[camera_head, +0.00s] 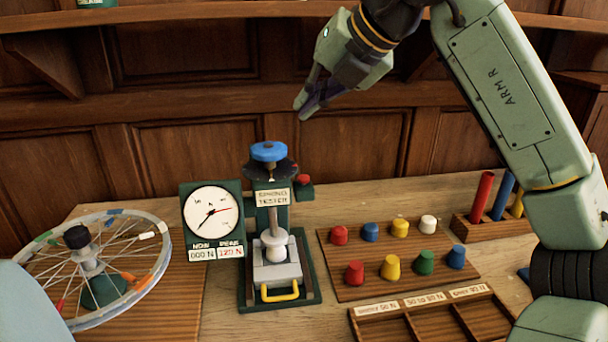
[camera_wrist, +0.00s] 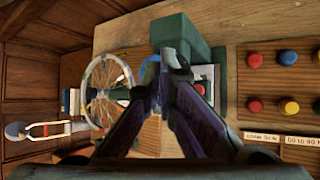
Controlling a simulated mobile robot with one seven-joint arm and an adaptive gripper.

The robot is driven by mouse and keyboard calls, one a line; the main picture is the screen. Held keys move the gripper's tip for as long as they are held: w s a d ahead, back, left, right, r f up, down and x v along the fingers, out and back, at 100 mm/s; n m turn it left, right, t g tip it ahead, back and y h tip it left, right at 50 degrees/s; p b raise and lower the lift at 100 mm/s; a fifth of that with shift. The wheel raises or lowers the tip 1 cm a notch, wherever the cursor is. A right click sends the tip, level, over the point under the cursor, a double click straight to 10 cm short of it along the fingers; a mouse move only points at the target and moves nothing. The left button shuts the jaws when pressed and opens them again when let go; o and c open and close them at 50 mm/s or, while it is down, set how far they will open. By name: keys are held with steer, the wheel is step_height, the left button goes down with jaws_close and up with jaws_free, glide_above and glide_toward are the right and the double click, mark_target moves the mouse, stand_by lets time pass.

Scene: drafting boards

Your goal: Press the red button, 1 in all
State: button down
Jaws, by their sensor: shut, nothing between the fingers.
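The red button (camera_head: 303,179) sits on a small green bracket at the right side of the spring tester (camera_head: 272,235). In the wrist view a red patch that looks like the button (camera_wrist: 199,88) shows beside the right finger, partly covered by it. My gripper (camera_head: 303,107) is shut and empty, above and behind the tester's blue knob (camera_head: 269,151), clear of the button. In the wrist view my gripper's dark fingers (camera_wrist: 162,75) fill the middle and hide much of the tester.
The gauge (camera_head: 211,213) stands left of the tester and reads 000 N now, 120 N peak. A spoked wheel (camera_head: 143,275) is at the far left. A wooden board (camera_head: 375,290) with several coloured caps, a sorting tray (camera_head: 385,328) and a tube rack (camera_head: 470,231) are at the right.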

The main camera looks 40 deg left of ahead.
steer(key=b, duration=0.2)
glide_above(308, 176)
step_height(308, 176, down, 8)
steer(key=shift+r, duration=0.1)
steer(key=shift+f, duration=0.55)
stand_by(1.1)
steer(key=shift+f+b, duration=0.4)
steer(key=shift+b, duration=0.15)
steer(key=shift+f+b, duration=0.45)
steer(key=shift+f, duration=0.1)
stand_by(0.4)
steer(key=shift+r, duration=0.1)
steer(key=shift+a+r+p, duration=0.1)
steer(key=shift+r+p, duration=0.6)
steer(key=shift+r, duration=0.15)
